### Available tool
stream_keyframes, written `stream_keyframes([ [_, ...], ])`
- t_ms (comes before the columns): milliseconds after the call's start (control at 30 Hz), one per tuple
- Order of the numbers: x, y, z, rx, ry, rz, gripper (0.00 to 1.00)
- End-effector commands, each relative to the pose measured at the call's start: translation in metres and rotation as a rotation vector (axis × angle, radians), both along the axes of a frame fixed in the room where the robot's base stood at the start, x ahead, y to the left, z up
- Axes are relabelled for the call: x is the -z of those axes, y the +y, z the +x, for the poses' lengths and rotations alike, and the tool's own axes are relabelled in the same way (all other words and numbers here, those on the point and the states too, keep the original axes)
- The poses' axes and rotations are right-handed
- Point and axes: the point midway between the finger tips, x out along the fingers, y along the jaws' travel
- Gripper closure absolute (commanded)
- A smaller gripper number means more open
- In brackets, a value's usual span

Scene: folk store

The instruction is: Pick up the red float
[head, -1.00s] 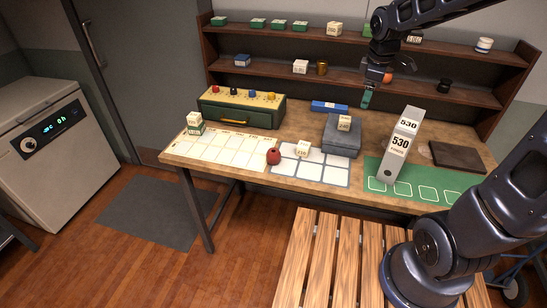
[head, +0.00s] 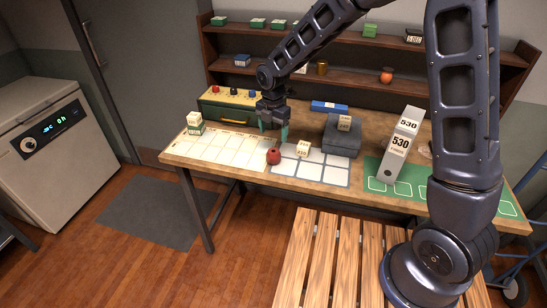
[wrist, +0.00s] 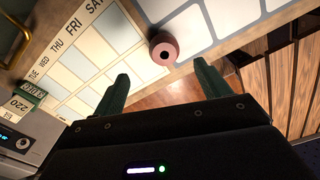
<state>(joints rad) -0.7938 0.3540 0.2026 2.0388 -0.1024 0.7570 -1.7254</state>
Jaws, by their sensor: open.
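The red float (head: 273,157) is a small round red thing with a dark hole in its top. It sits on the table near the front edge, between the weekday chart and the white-celled grid mat. In the wrist view the float (wrist: 164,48) lies beyond my fingertips, roughly between them in the picture and apart from both. My gripper (head: 273,131) is open and empty, with green fingers pointing down, above and behind the float in the head view. The two fingers (wrist: 162,82) also show spread in the wrist view.
A green drawer box (head: 240,110) stands behind my gripper. A grey box (head: 341,136) and a white 530 binder (head: 400,143) stand further right. The weekday chart (head: 225,150) lies left.

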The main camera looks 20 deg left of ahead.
Motion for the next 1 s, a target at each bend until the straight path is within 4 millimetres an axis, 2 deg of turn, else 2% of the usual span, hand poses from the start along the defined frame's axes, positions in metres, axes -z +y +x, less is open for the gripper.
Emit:
stream_keyframes([
  [333, 0.044, 0.001, -0.002, -0.011, 0.003, -0.003, 0.25],
  [633, 0.064, 0.000, -0.003, -0.010, 0.002, -0.002, 0.25],
  [900, 0.099, -0.004, -0.008, -0.009, 0.002, -0.002, 0.25],
  [1000, 0.106, -0.003, -0.008, -0.009, 0.001, -0.001, 0.25],
])
